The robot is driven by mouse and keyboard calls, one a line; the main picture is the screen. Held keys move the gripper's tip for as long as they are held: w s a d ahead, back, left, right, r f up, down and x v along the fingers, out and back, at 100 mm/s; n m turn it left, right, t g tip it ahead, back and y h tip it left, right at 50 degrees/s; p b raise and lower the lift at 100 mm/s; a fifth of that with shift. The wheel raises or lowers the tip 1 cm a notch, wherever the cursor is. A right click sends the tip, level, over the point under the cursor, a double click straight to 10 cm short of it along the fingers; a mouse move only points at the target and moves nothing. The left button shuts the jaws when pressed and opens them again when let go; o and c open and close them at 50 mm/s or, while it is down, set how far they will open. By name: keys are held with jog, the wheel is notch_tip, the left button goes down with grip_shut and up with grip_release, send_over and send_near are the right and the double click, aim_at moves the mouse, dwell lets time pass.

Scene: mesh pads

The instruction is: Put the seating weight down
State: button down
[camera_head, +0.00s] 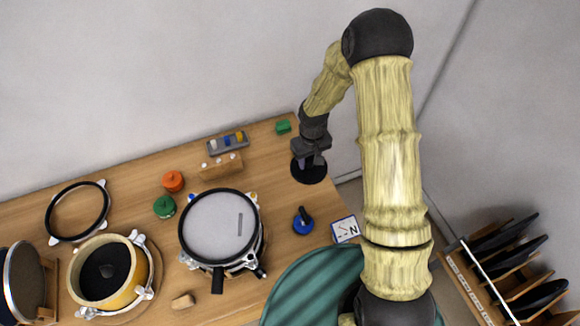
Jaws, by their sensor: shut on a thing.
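The seating weight (311,176) appears as a dark round disc below my gripper, near the table's right edge. My gripper (308,159) is shut on it from above, and the fingers hide its upper part. In the picture the disc overlaps the table edge; I cannot tell whether it touches the table or hangs above it. A mesh pad drum (215,222) with a black rim stands on the wooden table (150,195), left of and in front of my gripper.
A blue knob-like piece (302,226) and a card marked N (345,229) lie in front of my gripper. Green (164,207) and orange (173,181) pieces, a loose hoop (77,211) and a yellow drum shell (138,285) are to the left. A rack (480,290) stands right.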

jog(key=w+d+r+m, duration=0.5)
jog(key=d+r+m, duration=0.3)
jog(key=d+r, duration=0.1)
jog(key=shift+d, duration=0.65)
jog(key=shift+r, duration=0.1)
